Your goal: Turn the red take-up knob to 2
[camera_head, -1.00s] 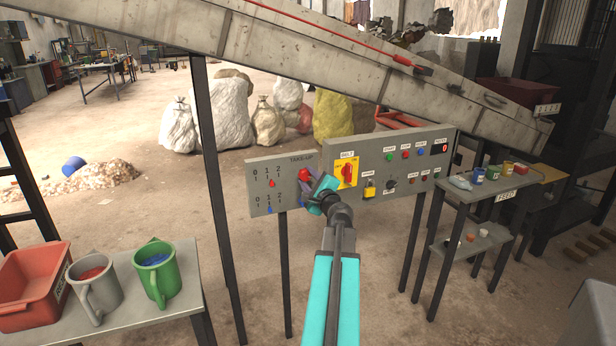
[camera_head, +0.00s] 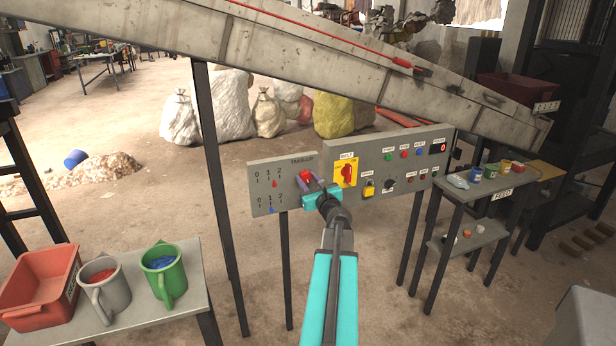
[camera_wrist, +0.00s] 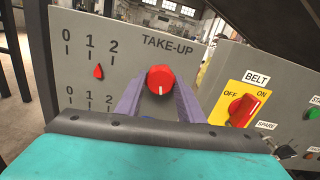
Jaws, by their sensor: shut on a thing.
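The red take-up knob (camera_wrist: 160,79) is on the grey TAKE-UP panel (camera_wrist: 185,28), with its white line pointing down. It also shows in the head view (camera_head: 306,175). My gripper (camera_wrist: 160,98) is shut on the knob, with one purple finger on each side; the fingers also show in the head view (camera_head: 312,184). Left of the knob, a red pointer (camera_wrist: 98,72) sits under the upper 0-1-2 scale, between 1 and 2 and nearer 1. A blue pointer (camera_head: 271,209) sits by 1 on the lower scale; my gripper hides it in the wrist view.
The yellow BELT switch (camera_head: 346,172) and a panel of buttons stand just right of the knob. A table with a red bin (camera_head: 40,285) and mugs is at lower left. A FEED shelf (camera_head: 478,188) is at right. The sloping conveyor (camera_head: 300,55) runs above.

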